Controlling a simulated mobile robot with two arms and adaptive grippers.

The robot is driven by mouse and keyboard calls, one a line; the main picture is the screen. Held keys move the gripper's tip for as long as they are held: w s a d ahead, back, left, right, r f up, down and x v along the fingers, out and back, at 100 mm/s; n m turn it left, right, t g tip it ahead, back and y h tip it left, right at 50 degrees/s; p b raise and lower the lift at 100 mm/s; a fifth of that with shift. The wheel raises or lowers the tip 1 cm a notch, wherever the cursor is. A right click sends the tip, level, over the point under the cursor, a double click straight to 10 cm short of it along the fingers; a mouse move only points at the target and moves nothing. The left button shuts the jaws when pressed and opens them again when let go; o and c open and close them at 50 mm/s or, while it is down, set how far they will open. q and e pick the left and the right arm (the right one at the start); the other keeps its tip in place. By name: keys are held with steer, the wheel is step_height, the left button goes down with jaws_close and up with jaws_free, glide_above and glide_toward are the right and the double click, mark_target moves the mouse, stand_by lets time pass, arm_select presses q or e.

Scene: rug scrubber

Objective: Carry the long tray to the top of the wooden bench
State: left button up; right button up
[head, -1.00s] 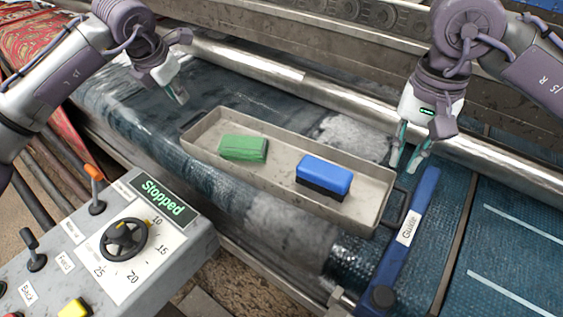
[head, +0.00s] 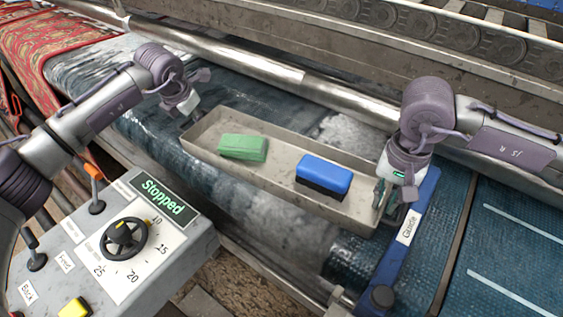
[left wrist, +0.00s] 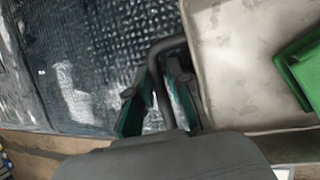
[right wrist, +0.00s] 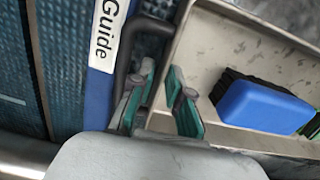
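My right gripper (head: 388,198) is at the right end. In the right wrist view its fingers (right wrist: 160,105) are apart, one inside the tray, the other by the black handle (right wrist: 122,65). I see no wooden bench.
A blue bar labelled Guide (head: 408,232) lies close beside the tray's right end. A control panel (head: 125,245) reading Stopped, with levers and a dial, stands at the front left. A metal roller (head: 300,82) runs behind the tray. A red rug (head: 50,45) is at back left.

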arm_select(q)
jaws_close()
arm_select(e)
jaws_close()
arm_select(q)
steer(key=shift+r, duration=0.15)
arm_select(e)
steer(key=shift+w+r, duration=0.1)
steer(key=shift+r, duration=0.1)
